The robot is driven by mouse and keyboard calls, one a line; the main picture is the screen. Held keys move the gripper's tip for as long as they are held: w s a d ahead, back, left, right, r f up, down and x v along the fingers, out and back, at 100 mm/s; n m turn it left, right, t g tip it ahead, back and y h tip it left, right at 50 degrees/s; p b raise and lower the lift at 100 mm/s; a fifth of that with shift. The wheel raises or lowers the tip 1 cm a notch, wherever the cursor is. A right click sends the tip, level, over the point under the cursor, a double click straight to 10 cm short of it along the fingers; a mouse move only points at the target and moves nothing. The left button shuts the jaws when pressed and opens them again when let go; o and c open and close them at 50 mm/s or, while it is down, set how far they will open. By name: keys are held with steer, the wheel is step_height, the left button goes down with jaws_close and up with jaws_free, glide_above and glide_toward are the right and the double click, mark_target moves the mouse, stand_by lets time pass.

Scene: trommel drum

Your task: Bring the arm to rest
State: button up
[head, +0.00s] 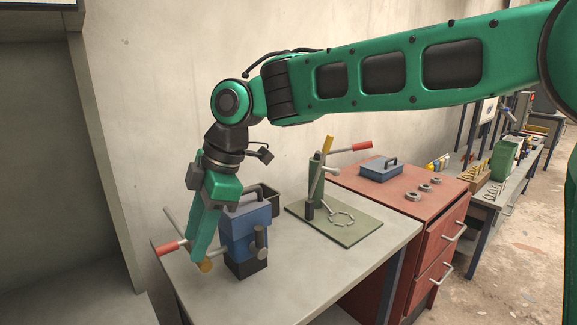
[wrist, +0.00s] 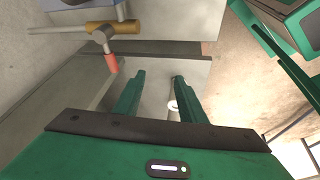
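My arm reaches in from the right in the head view and bends down over the grey workbench (head: 305,268). My gripper (head: 203,258) points down at the left of the bench, in front of or beside a blue vise-like block (head: 248,228). In the wrist view, the two green fingers of my gripper (wrist: 158,76) stand apart with a clear gap. A small pale cylinder (wrist: 173,107) shows between them, farther off; I see no contact. A red-gripped lever (head: 170,247) with a mustard piece (head: 206,266) is close to the fingers; the fingers hide part of it.
A green plate (head: 350,232) with an upright post (head: 316,178) stands behind, right of the block. A red cabinet (head: 440,208) bears a blue box (head: 380,168) and metal rings (head: 413,196). The wall is close behind; the bench's front right is clear.

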steer(key=w+d+f+m+t+h, duration=0.15)
steer(key=d+m, duration=0.65)
steer(key=d, duration=1.1)
steer(key=w+d+f+m+t+h, duration=0.1)
steer(key=d+f+m+h, duration=0.15)
steer(key=d+m, duration=1.1)
steer(key=s+d+f+m+g, duration=0.1)
steer(key=s+d+f+m, duration=0.3)
steer(key=s+d, duration=0.6)
steer(key=s+d+f+m+g, duration=0.1)
steer(key=s+d+f+m, duration=0.3)
steer(key=s+d, duration=0.6)
steer(key=d, duration=0.5)
steer(key=shift+s+m, duration=0.35)
steer(key=shift+s, duration=0.05)
steer(key=shift+a, duration=0.1)
steer(key=shift+w+f, duration=0.3)
steer(key=shift+w, duration=0.35)
